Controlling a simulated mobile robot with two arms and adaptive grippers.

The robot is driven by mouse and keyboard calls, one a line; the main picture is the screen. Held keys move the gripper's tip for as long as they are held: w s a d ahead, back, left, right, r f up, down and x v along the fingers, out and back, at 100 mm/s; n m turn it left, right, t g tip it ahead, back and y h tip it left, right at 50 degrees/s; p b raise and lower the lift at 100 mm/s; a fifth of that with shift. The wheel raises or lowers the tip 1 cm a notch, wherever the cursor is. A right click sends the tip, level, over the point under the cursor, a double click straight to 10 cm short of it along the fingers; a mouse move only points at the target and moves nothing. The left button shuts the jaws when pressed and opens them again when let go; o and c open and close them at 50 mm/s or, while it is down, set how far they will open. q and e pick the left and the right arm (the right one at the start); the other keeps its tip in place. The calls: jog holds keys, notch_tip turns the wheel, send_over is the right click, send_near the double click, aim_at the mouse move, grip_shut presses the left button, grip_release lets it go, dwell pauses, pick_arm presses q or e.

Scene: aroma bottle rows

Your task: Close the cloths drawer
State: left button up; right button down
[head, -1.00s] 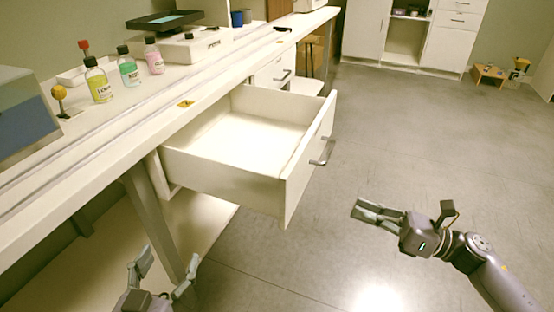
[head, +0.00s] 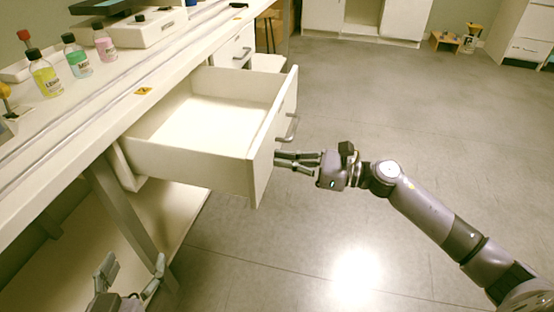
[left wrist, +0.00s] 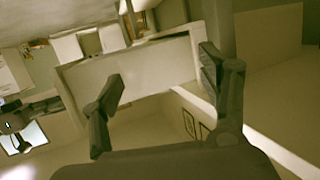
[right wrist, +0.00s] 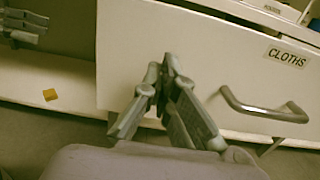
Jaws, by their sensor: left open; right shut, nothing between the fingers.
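The cloths drawer (head: 205,155) is pulled well out from under the counter, and its inside looks empty. In the right wrist view its white front (right wrist: 205,60) carries a CLOTHS label (right wrist: 287,57) and a metal bar handle (right wrist: 262,108). My right gripper (head: 277,160) is shut and empty at the drawer front, below and beside the handle; whether it touches the front I cannot tell. It also shows in the right wrist view (right wrist: 168,65), left of the handle. My left gripper (head: 132,262) is open and empty, low at the left, below the drawer.
The counter (head: 120,108) bears several small bottles, including a yellow one (head: 45,78), and a white device (head: 145,32). A counter leg (head: 125,210) stands near my left gripper. Another drawer (head: 236,48) is further back.

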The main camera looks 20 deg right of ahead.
pick_arm(q)
jog(key=shift+r, duration=0.1)
pick_arm(e)
jog(key=shift+x, duration=0.9)
jog(key=shift+a, duration=0.1)
